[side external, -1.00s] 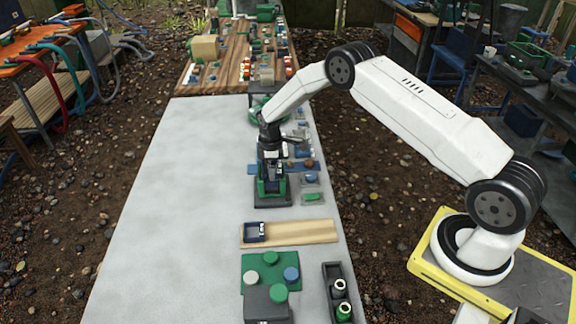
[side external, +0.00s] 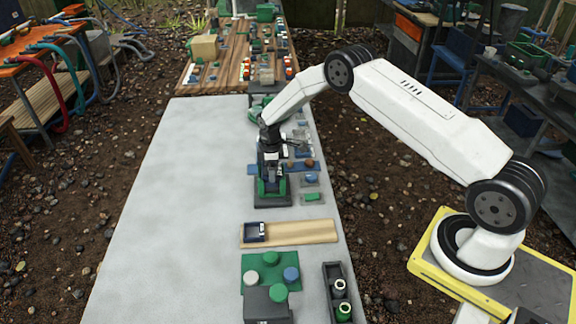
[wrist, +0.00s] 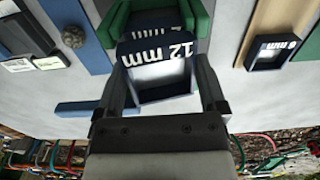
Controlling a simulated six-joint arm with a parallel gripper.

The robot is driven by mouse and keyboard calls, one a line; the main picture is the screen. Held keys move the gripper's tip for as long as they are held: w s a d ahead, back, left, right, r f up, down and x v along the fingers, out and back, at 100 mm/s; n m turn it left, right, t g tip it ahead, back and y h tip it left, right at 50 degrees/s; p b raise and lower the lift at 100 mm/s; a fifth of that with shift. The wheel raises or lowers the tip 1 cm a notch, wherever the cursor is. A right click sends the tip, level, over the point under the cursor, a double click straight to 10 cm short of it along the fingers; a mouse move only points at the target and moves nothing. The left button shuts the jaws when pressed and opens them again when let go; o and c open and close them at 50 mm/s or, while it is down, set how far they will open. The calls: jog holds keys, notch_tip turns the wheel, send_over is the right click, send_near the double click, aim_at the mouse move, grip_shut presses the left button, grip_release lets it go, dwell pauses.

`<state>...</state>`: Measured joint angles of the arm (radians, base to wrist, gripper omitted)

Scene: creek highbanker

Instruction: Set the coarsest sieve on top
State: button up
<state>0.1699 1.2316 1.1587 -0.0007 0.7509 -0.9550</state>
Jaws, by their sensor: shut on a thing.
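My gripper (wrist: 160,98) is shut on a dark blue square sieve (wrist: 165,88) marked "12 mm", with one finger along each side of it. The sieve's far end overlaps a green holder (wrist: 203,14) in the wrist view. I cannot tell whether it rests on the holder. In the side view, my gripper (side external: 268,172) is down at the green holder (side external: 261,190) on its dark base, and hides most of the sieve. Another dark sieve (side external: 255,231) lies on the left end of a wooden board. It shows at the right of the wrist view (wrist: 272,53), its marking partly unclear.
The wooden board (side external: 305,231) lies in front of the holder. Nearer are a green block board (side external: 257,262) with round pegs and a black tray (side external: 334,294). Small parts and a blue strip (side external: 253,169) sit around the holder. The grey table (side external: 180,190) is clear at left.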

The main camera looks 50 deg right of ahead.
jog(key=shift+f, duration=0.35)
jog(key=shift+c, duration=0.2)
jog(key=o, duration=0.9)
jog(key=shift+c, duration=0.2)
jog(key=shift+r, duration=3.8)
jog(key=shift+r, duration=0.1)
